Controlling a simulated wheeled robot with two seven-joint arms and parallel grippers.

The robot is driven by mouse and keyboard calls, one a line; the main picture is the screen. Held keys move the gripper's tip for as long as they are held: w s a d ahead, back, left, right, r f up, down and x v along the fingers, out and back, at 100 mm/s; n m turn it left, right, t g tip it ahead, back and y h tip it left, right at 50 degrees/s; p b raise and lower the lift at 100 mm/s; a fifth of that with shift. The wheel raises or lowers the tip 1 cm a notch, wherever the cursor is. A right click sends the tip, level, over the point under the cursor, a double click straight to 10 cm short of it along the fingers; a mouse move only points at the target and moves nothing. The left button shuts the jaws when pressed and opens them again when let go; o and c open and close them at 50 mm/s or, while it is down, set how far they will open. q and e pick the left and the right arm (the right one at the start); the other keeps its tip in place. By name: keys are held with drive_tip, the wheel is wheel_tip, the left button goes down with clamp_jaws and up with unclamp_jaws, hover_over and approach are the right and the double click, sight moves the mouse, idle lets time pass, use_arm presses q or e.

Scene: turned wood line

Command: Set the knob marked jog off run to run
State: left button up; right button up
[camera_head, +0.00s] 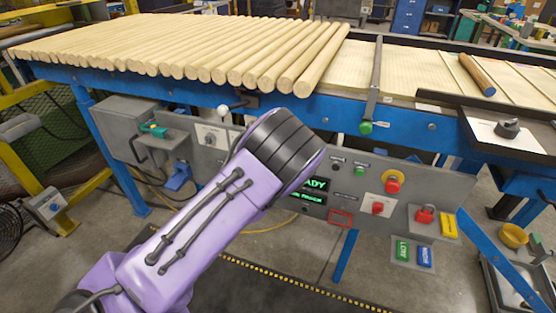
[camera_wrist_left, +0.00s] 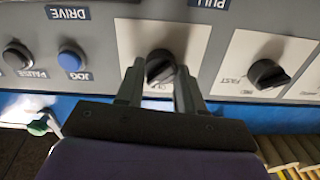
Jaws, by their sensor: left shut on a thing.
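A black knob (camera_wrist_left: 158,66) on a white plate (camera_wrist_left: 196,37) stands between the two fingers of my left gripper (camera_wrist_left: 161,72) in the left wrist view. The gripper is shut on this knob, one finger on each side. The plate's lettering is covered or too unclear to read, and I cannot tell which position the knob points to. In the head view my left arm reaches in from the lower left to the blue-framed machine. Its lilac and black links hide the gripper and this knob there. My right gripper is in neither view.
In the left wrist view a second black knob (camera_wrist_left: 268,74), its plate marked FAST, sits to the right. A blue JOG button (camera_wrist_left: 71,60) and a dark PAUSE button (camera_wrist_left: 17,56) sit to the left. Wooden rods (camera_head: 215,55) lie on the conveyor above the panel.

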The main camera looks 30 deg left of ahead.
use_arm(q)
drive_tip(key=shift+f, duration=0.1)
idle(0.3)
drive_tip(key=o, duration=1)
drive_tip(key=shift+o, duration=0.2)
drive_tip(key=p+v, duration=0.2)
drive_tip(key=v, duration=0.8)
drive_tip(key=shift+s, duration=0.3)
drive_tip(key=s+f+n+g+p, duration=0.1)
drive_tip(key=s+f+n+g, duration=0.2)
drive_tip(key=s+f+g, duration=0.85)
drive_tip(key=s+d+f+n+g, duration=0.1)
drive_tip(key=s+d+f, duration=0.1)
drive_tip(key=s+f, duration=0.3)
drive_tip(key=s+d+f+n+g+h+p, duration=0.1)
drive_tip(key=s+f, duration=0.4)
drive_tip(key=s, duration=0.7)
drive_tip(key=shift+d+g, duration=0.35)
drive_tip(key=shift+d, duration=0.35)
